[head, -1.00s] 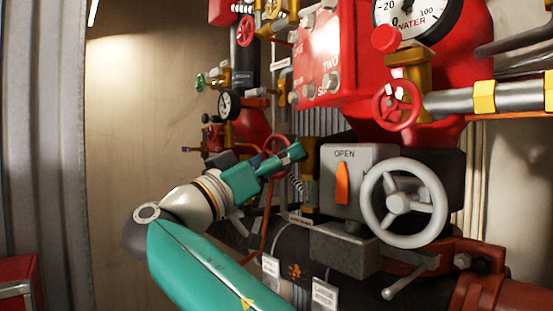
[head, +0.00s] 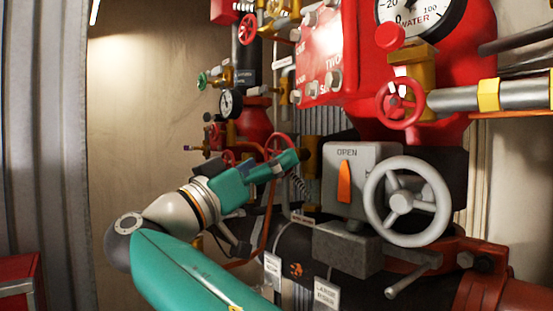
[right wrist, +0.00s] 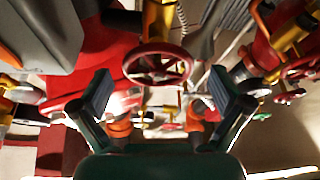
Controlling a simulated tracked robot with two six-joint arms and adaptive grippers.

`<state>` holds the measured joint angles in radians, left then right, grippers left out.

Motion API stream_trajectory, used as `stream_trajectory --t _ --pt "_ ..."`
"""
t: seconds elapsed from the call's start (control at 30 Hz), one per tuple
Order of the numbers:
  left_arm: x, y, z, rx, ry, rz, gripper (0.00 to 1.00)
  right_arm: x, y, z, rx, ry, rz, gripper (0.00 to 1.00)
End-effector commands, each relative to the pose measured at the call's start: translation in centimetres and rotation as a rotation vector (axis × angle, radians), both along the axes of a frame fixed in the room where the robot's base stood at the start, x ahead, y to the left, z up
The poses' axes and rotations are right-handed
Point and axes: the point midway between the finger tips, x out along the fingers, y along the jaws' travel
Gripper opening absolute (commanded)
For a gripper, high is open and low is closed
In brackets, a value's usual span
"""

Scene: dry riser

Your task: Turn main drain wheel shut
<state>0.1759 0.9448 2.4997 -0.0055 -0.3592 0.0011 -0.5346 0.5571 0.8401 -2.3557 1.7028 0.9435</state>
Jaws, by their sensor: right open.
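A red handwheel (right wrist: 158,64) on a brass valve is near the middle of the right wrist view, between and beyond my fingers. It is partly hidden behind my gripper in the head view (head: 279,146). No label on it can be read, so I cannot confirm it is the main drain wheel. My right gripper (right wrist: 158,92) is open and empty, with one finger to each side of the wheel in that view. Its teal jaws also show in the head view (head: 287,162). Contact with the wheel is not visible. My left gripper is not in view.
A large grey handwheel (head: 407,202) and a grey box marked OPEN (head: 365,170) with an orange pointer stand right of my gripper. A dark pipe (head: 295,240) runs below. Another red wheel (head: 400,105) is higher right. Bare wall lies left.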

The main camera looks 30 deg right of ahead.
Motion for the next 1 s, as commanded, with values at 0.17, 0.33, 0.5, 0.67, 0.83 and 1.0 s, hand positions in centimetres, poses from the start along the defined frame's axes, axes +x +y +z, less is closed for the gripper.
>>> stream_trajectory --t 0.17,0.33,0.5,0.67,0.83,1.0 --pt "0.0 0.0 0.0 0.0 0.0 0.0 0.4 -0.4 3.5 -1.4 -0.002 0.003 0.005 1.0" --pt "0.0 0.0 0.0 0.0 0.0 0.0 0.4 -0.8 6.5 -2.7 -0.002 0.002 0.004 1.0" --pt "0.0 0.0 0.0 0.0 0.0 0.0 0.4 -1.2 8.3 -3.5 0.0 0.001 0.002 1.0" --pt "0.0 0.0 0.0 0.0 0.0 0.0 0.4 -1.3 8.9 -3.8 0.001 0.0 0.001 1.0" --pt "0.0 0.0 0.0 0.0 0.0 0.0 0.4 -1.3 8.9 -3.8 0.001 0.0 0.001 1.0" --pt "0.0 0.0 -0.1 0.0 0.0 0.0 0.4 -1.3 8.9 -3.8 0.001 0.0 0.001 1.0"
